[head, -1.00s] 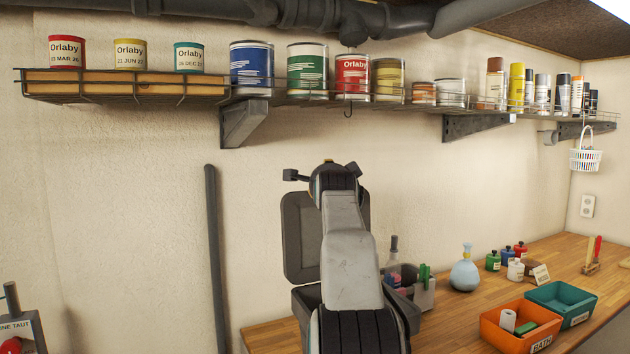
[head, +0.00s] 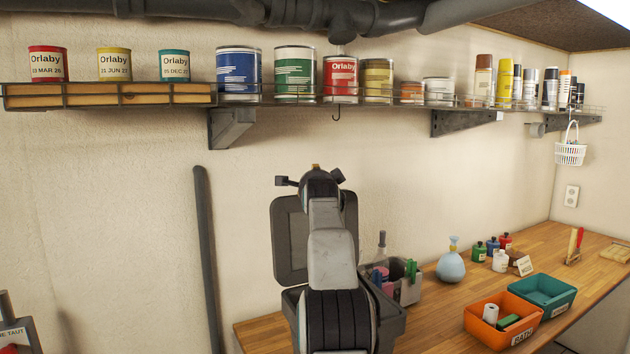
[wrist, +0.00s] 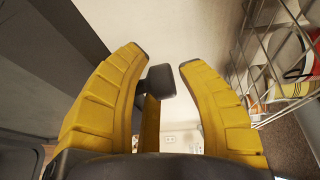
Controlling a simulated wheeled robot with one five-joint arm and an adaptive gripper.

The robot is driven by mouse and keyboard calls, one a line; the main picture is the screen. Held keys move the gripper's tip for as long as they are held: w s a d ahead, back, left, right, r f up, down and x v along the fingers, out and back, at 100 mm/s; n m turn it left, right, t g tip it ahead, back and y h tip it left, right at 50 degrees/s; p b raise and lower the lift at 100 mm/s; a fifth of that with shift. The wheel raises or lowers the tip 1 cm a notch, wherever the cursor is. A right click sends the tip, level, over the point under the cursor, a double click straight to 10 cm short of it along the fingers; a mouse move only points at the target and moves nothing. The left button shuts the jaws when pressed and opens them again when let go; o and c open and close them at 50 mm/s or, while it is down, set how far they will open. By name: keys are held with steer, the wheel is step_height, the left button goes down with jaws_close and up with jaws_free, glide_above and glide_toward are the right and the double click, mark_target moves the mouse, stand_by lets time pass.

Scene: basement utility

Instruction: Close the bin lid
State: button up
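The bin (head: 392,318) is a dark grey box at the left end of the workbench, partly hidden behind my arm. Its lid (head: 286,240) is a dark grey rounded panel standing upright at the back of the bin, open. My arm covers the lid's middle and right part. My gripper (head: 318,180) is raised in front of the lid's top edge, seen from behind. In the wrist view, its two yellow fingers (wrist: 165,58) are spread apart. A dark block on a yellow stem (wrist: 161,80) shows between them; I cannot tell what it is.
A wire shelf (head: 400,101) with cans and bottles runs along the wall above my gripper. The workbench (head: 430,328) holds a grey caddy (head: 408,289), a blue flask (head: 451,265), an orange tray (head: 472,322) and a teal tray (head: 568,302). A dark pipe (head: 205,250) stands left of the lid.

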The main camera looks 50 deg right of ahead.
steer(key=shift+o, duration=0.3)
jaws_close()
stand_by(0.3)
